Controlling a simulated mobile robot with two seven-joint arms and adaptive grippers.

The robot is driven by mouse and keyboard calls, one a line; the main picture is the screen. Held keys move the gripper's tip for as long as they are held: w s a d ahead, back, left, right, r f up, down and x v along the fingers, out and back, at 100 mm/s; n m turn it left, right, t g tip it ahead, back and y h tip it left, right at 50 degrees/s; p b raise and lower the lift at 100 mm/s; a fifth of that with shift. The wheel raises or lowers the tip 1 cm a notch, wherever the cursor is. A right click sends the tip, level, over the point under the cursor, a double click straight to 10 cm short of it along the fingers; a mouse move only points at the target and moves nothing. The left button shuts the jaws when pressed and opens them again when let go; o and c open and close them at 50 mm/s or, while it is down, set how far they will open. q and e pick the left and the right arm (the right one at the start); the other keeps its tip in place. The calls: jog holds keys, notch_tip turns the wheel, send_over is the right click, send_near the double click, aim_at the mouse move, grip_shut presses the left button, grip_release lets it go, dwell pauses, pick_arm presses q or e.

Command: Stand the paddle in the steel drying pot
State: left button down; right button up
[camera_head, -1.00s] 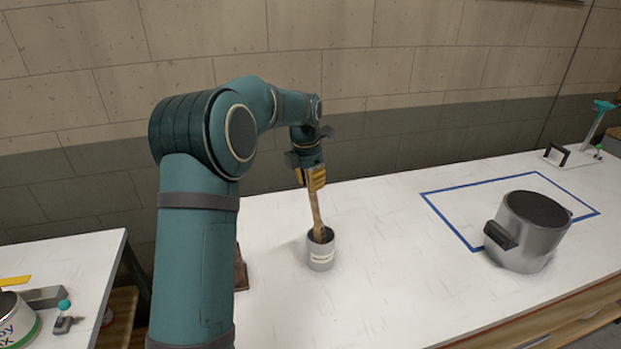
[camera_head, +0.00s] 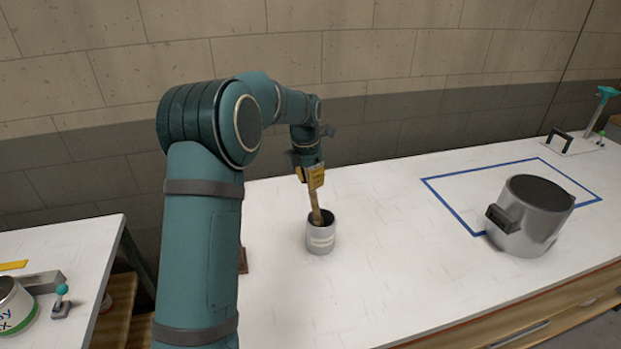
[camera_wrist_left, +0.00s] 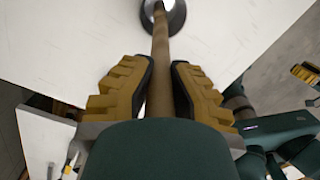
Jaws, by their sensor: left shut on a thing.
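My left gripper (camera_head: 316,179) is shut on the wooden paddle (camera_head: 315,203) and holds it nearly upright over the white table. The paddle's lower end is inside the mouth of a small grey metal pot (camera_head: 321,241) with a pale label; its tip is hidden by the wall. In the left wrist view the paddle (camera_wrist_left: 161,62) runs between the yellow fingers of the left gripper (camera_wrist_left: 162,88) into the round pot (camera_wrist_left: 176,14). A yellow-fingered gripper, apparently my right one (camera_wrist_left: 306,74), shows at the right edge of that view; its opening is unclear.
A large steel pot (camera_head: 533,228) with black handles stands to the right, by a blue taped outline (camera_head: 447,207). A black handle on a plate (camera_head: 560,141) is behind. A separate table (camera_head: 85,243) at left holds a labelled can (camera_head: 12,309).

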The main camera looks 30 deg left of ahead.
pick_arm(q)
jog(key=c, duration=1)
grip_release()
jog(key=r, duration=0.8)
jog(key=s+r, duration=0.1)
jog(key=r, duration=0.3)
jog(key=shift+a, duration=0.3)
jog(key=shift+f, duration=0.1)
